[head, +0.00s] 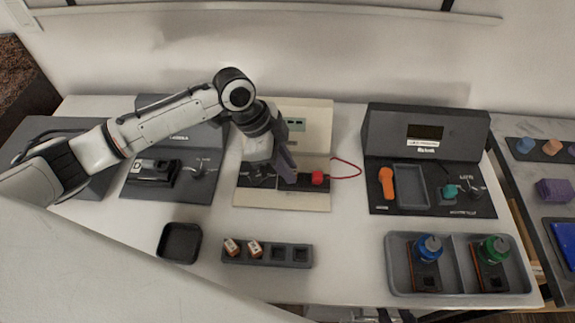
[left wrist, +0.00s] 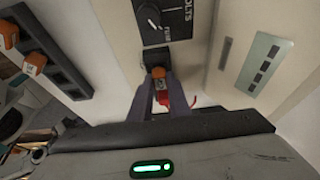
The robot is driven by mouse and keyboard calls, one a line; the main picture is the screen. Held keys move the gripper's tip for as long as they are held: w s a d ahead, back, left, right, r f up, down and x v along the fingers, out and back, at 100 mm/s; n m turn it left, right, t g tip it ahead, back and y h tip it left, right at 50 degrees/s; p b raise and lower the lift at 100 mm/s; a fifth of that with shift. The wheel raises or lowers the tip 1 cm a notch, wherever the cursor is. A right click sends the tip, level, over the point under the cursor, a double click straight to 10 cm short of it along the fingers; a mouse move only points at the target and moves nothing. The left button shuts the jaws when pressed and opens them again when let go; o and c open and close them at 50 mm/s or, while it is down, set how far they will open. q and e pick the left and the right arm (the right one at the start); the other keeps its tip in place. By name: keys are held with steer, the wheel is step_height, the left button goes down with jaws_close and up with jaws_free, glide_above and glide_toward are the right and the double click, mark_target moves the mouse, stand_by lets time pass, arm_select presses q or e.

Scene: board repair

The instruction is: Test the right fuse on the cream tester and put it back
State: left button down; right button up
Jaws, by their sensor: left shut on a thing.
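The cream tester (head: 313,115) stands at the back middle, with a red plug (head: 317,177) and red wire at its front. My left gripper (head: 288,172) is low over its base. In the left wrist view, the left gripper (left wrist: 163,95) is shut on an orange fuse (left wrist: 159,74), which is at the tester's black socket (left wrist: 155,57) below the dial (left wrist: 150,14). I cannot tell how deep the fuse sits. The fuse rack (head: 268,264) holds two fuses in its left slots; its right slots are empty. My right gripper (head: 396,316) barely shows at the bottom edge, fingertips apart.
A small black tray (head: 181,242) lies left of the rack. Dark stations flank the tester, the right one (head: 425,135) with an orange tool (head: 386,182). A grey bin (head: 459,292) with blue- and green-capped bottles is at front right. Table between rack and bin is clear.

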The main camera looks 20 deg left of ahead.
arm_select(q)
steer(key=shift+f, duration=0.4)
steer(key=c, duration=1.3)
jaws_free()
steer(key=shift+r, duration=0.2)
steer(key=shift+r+p, duration=0.7)
steer(key=shift+p, duration=0.35)
steer(key=shift+r, duration=0.3)
steer(key=shift+r, duration=0.35)
steer(key=shift+r, duration=3)
